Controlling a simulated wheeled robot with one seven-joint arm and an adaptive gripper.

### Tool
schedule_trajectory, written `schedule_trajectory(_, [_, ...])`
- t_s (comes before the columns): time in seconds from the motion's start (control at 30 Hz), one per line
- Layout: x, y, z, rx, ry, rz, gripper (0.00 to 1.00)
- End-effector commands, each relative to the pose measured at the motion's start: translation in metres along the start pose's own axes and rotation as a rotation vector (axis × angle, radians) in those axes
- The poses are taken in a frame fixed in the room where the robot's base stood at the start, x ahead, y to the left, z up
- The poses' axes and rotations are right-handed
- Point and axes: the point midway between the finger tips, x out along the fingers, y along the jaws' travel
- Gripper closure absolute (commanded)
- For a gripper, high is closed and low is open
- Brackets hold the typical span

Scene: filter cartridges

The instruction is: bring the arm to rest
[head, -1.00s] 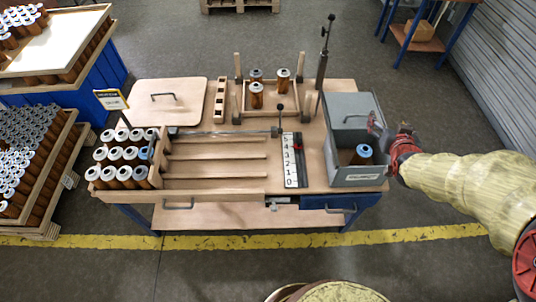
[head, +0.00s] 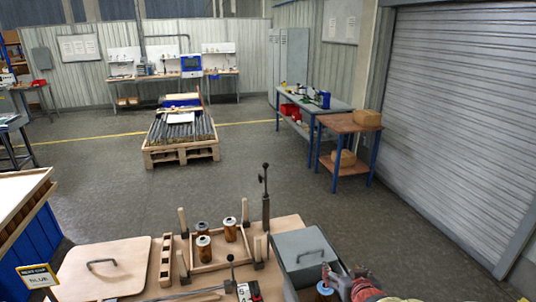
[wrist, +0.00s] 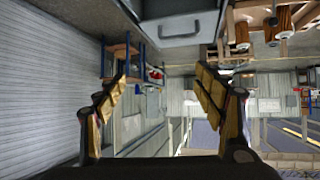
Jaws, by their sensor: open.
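My gripper (wrist: 163,84) is open in the wrist view, its two fingers spread wide with nothing between them. In the head view my gripper (head: 338,282) is at the bottom edge, by the right side of a grey metal bin (head: 303,245), and is partly cut off. A blue-capped cartridge (head: 324,289) shows beside the fingers, low in the bin. The bin also shows at the top of the wrist view (wrist: 180,28).
The worktable holds a wooden lid with a handle (head: 103,268), a tray with several cartridges (head: 230,230) and an upright post (head: 265,200). A roller shutter (head: 450,120) stands to the right. The floor behind the table is open, up to a loaded pallet (head: 182,140).

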Motion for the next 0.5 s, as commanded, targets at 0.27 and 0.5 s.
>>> schedule_trajectory(0.27, [-0.067, 0.013, 0.095, 0.009, -0.442, 0.061, 0.31])
schedule_trajectory(0.5, [-0.181, 0.002, 0.113, 0.035, -0.672, 0.059, 0.31])
